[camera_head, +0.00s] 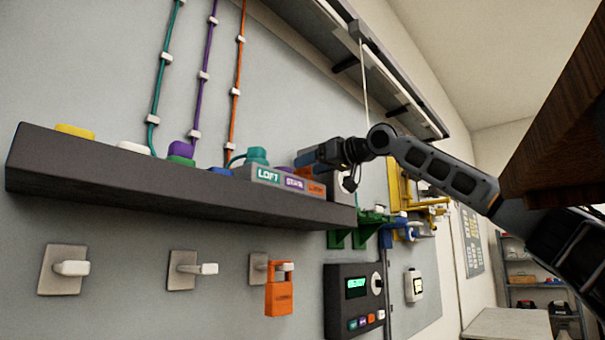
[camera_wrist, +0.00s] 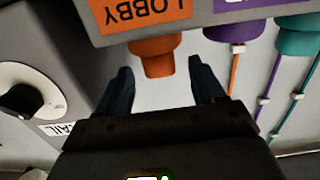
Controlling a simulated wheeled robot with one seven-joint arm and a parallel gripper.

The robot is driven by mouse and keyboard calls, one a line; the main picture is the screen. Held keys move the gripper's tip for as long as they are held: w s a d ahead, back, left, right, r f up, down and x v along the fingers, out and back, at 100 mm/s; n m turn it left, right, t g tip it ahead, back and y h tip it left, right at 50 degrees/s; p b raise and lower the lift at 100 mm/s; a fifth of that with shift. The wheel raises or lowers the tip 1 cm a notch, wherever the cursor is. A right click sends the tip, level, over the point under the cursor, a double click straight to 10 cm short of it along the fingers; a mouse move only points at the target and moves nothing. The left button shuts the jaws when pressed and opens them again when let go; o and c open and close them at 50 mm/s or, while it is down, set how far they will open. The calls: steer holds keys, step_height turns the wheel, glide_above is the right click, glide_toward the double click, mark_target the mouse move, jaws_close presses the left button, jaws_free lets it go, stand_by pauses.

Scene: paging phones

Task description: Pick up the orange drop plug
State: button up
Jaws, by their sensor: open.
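The orange drop plug (camera_wrist: 154,57) shows in the wrist view beside the orange LOBBY label (camera_wrist: 147,14), which appears upside down. It lies between and just beyond the fingertips of my gripper (camera_wrist: 158,72), which is open with a finger on either side and empty space between. I cannot tell whether either finger touches the plug. In the head view my gripper (camera_head: 308,157) is over the right end of the labelled box (camera_head: 262,176), and the plug is mostly hidden by it.
A purple plug (camera_wrist: 234,31) and a teal plug (camera_wrist: 298,38) stand in the same row. A box with a white dial (camera_wrist: 28,88) is close by on the other side.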

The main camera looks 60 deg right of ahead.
mark_target(309, 167)
steer(key=shift+p+x, duration=0.35)
steer(key=shift+x, duration=1.35)
steer(key=c, duration=1.1)
step_height(309, 167, up, 10)
steer(key=p, duration=0.7)
steer(key=shift+p, duration=0.3)
